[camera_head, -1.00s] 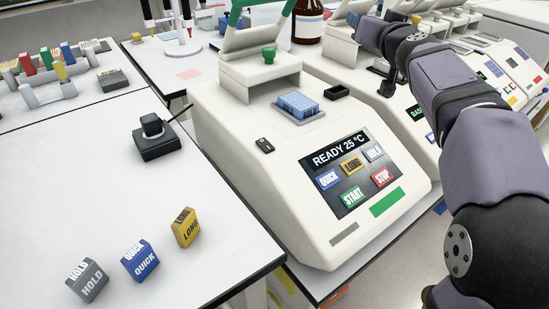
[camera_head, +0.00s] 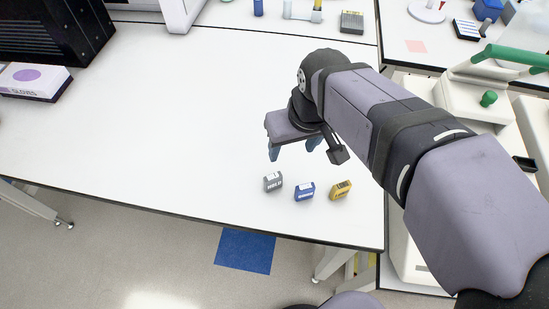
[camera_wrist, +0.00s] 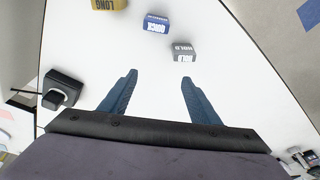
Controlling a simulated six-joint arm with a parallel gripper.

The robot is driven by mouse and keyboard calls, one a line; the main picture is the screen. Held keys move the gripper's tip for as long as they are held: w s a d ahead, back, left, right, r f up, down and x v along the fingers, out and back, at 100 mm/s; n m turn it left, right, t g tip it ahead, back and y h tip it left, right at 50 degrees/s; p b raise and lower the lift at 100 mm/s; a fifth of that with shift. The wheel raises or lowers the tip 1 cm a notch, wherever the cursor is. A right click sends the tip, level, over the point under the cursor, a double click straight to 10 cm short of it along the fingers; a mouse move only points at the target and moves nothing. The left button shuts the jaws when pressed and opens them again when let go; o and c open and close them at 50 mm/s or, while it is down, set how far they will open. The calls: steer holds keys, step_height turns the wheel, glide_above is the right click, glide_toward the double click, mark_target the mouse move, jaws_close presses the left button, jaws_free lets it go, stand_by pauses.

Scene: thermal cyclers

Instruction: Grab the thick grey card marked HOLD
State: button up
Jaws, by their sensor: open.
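The thick grey card marked HOLD (camera_head: 273,182) stands on the white table near its front edge, leftmost of a row of three in the head view. In the wrist view the grey card (camera_wrist: 183,51) lies beyond my fingertips, ahead of the right-hand finger. My gripper (camera_head: 292,150) is above the table, a little behind the grey card in the head view. Its two blue fingers (camera_wrist: 157,80) are apart with only bare table between them. My gripper touches none of the cards.
A blue QUICK card (camera_head: 304,192) stands close to the right of the grey one, and a yellow LONG card (camera_head: 341,190) further right. A black device (camera_wrist: 62,90) sits left of my fingers in the wrist view.

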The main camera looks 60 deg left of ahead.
steer(key=n+h+p, duration=0.1)
steer(key=p, duration=0.2)
glide_above(273, 176)
steer(key=shift+w+d+f, duration=0.1)
steer(key=shift+d+f, duration=0.25)
steer(key=shift+d, duration=0.05)
steer(key=shift+a+f+p, duration=0.2)
steer(key=shift+f+p, duration=0.55)
steer(key=shift+f, duration=1.2)
steer(key=shift+a+f+p, duration=0.15)
steer(key=shift+f+p, duration=0.55)
steer(key=shift+f, duration=1.25)
steer(key=c, duration=1.1)
